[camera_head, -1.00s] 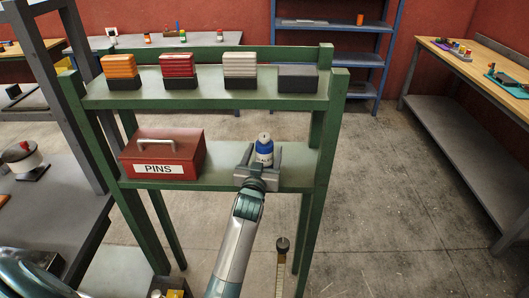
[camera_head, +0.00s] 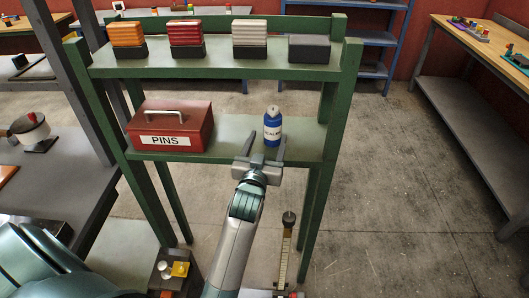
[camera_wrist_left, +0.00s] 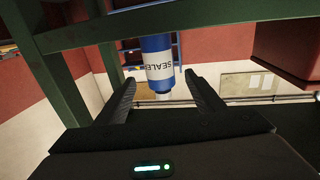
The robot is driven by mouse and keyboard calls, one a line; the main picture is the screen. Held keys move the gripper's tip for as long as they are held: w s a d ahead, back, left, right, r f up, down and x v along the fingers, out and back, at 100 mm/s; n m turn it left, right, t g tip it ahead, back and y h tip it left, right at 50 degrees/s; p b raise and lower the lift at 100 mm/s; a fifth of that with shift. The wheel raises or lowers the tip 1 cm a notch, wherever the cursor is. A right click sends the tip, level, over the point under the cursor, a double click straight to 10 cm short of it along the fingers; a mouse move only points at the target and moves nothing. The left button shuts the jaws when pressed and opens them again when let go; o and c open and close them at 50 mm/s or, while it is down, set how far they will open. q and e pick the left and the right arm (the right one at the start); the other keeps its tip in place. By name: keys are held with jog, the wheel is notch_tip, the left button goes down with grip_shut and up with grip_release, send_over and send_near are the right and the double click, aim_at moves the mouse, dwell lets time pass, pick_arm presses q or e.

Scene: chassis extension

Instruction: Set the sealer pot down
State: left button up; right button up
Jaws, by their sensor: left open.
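The sealer pot (camera_head: 272,130) is blue with a white label and a pale cap. It stands upright on the middle shelf (camera_head: 232,143) of the green rack, right of the red PINS box (camera_head: 170,128). My left gripper (camera_head: 264,147) is open and empty at the shelf's front edge, just in front of the pot. In the left wrist view the pot (camera_wrist_left: 158,65) appears upside down, beyond and between the open fingertips (camera_wrist_left: 162,82), with no finger visibly touching it. My right gripper is not in view.
The rack's top shelf (camera_head: 216,69) holds orange, red and white stacks and a grey block. A green post (camera_head: 337,120) stands right of the pot. A grey table (camera_head: 65,170) is at the left. Floor (camera_head: 400,190) is clear at the right.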

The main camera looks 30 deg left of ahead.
pick_arm(q)
jog(key=shift+b+v, duration=0.3)
jog(key=shift+v, duration=1.6)
